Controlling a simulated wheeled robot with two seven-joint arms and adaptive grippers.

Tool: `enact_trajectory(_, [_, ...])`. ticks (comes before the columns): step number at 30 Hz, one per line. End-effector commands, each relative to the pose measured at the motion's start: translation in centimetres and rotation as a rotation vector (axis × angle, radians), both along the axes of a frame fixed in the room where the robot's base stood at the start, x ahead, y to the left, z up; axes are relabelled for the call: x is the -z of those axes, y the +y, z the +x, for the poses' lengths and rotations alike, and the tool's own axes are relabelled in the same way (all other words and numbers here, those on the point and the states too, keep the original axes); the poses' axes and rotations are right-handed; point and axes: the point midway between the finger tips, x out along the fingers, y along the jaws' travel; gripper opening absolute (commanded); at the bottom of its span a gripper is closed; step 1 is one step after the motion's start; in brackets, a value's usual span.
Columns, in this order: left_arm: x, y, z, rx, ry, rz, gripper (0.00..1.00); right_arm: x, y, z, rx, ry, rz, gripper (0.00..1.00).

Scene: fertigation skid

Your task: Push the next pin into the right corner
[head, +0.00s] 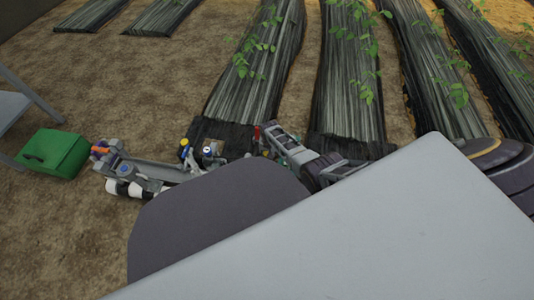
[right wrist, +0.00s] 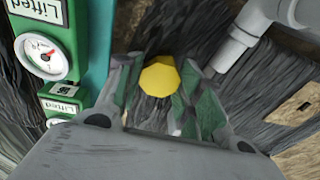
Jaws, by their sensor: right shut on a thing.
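My right gripper (head: 268,138) reaches in over the near end of a black plastic-covered row. In the right wrist view its two green-padded fingers (right wrist: 160,98) stand on either side of a yellow, many-sided head (right wrist: 160,78), seen end on. I take this to be the pin; its shaft is hidden. The gripper is shut on it. Wrinkled black film (right wrist: 155,30) lies beyond the head. I cannot tell whether the pin touches the film. Which corner lies below is not clear.
A green unit with a dial gauge (right wrist: 46,55) stands close at left in the wrist view. A grey pipe (right wrist: 235,45) is close at upper right. Bare soil (head: 150,80) is free.

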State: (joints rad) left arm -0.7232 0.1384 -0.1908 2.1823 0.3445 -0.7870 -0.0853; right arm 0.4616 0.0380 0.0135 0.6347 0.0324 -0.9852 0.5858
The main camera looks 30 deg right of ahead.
Motion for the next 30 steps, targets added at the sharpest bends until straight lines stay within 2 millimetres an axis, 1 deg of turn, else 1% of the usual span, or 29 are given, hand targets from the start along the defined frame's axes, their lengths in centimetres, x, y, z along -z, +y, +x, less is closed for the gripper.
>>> enact_trajectory(6, [0.8,0.0,-0.6,0.000,0.014,0.001,0.62,0.4,0.0,0.1,0.000,-0.001,0.000,0.14])
enact_trajectory(14, [0.9,0.0,-0.4,0.000,0.009,0.001,0.62,0.9,0.0,0.1,0.000,-0.001,0.000,0.14])
enact_trajectory(15, [0.8,0.0,-0.3,0.000,0.007,0.001,0.62,0.9,0.0,0.1,0.000,-0.001,0.000,0.39])
enact_trajectory(20, [0.4,0.0,0.2,0.001,-0.004,0.000,0.62,0.9,0.0,0.1,0.000,-0.001,0.000,0.60])
enact_trajectory(21, [0.3,0.0,0.4,0.000,-0.007,0.000,0.62,0.9,0.0,0.0,0.000,-0.001,0.000,0.62])
enact_trajectory(30, [0.0,0.0,0.6,0.000,-0.014,-0.001,0.62,0.9,0.0,0.0,0.000,-0.001,-0.001,0.62])
